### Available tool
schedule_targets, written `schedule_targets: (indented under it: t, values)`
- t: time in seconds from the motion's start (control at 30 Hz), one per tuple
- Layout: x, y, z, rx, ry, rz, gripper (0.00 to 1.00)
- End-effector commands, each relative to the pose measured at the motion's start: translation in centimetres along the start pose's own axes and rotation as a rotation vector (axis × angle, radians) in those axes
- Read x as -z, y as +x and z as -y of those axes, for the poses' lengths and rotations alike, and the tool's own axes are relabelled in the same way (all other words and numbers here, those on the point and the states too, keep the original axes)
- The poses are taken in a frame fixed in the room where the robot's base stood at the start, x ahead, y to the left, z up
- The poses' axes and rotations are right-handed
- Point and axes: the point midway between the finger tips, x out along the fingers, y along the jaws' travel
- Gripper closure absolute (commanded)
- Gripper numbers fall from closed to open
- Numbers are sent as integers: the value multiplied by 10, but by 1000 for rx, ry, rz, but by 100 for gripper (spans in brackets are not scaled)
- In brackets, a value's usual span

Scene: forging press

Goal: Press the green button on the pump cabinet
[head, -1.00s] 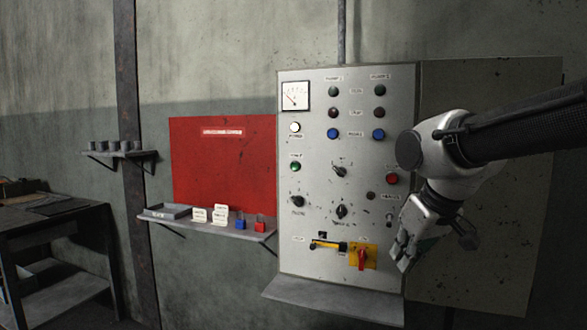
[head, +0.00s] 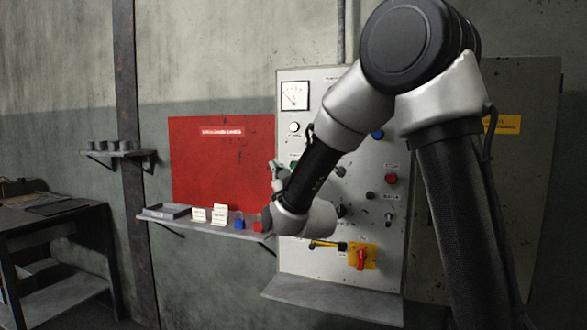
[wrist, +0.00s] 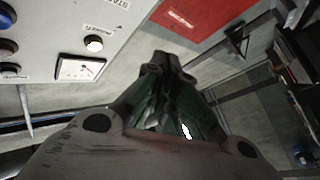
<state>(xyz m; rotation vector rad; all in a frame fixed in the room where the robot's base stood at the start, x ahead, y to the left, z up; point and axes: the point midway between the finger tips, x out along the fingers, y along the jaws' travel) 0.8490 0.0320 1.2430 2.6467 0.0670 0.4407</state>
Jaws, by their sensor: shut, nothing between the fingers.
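The pump cabinet (head: 350,90) is a pale grey panel on the wall, with lamps, knobs and buttons. Its green button, on the left side below the white lamp (head: 294,127), is largely hidden by my gripper in the head view. My gripper (head: 275,167) is shut and empty at the cabinet's left edge, near that button's height. Whether it touches the panel I cannot tell. In the wrist view my gripper (wrist: 167,64) points away from the camera, with the white lamp (wrist: 94,43) and the gauge (wrist: 80,68) to its left. The green button does not show there.
A red board (head: 215,150) hangs left of the cabinet, above a shelf (head: 170,222) with cards and red and blue padlocks. A red stop-like button (head: 391,179) and a red-and-yellow switch (head: 362,257) are on the panel. My arm covers the panel's middle.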

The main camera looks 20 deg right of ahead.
Motion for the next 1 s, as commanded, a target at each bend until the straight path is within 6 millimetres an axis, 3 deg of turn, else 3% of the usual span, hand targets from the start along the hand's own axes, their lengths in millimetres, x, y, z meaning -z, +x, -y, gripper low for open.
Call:
schedule_targets:
  t: [0.37, 1.0]
  values:
    - [-2, 3, -3, -1, 2, 1, 100]
    - [-41, 56, -42, 0, 2, 2, 100]
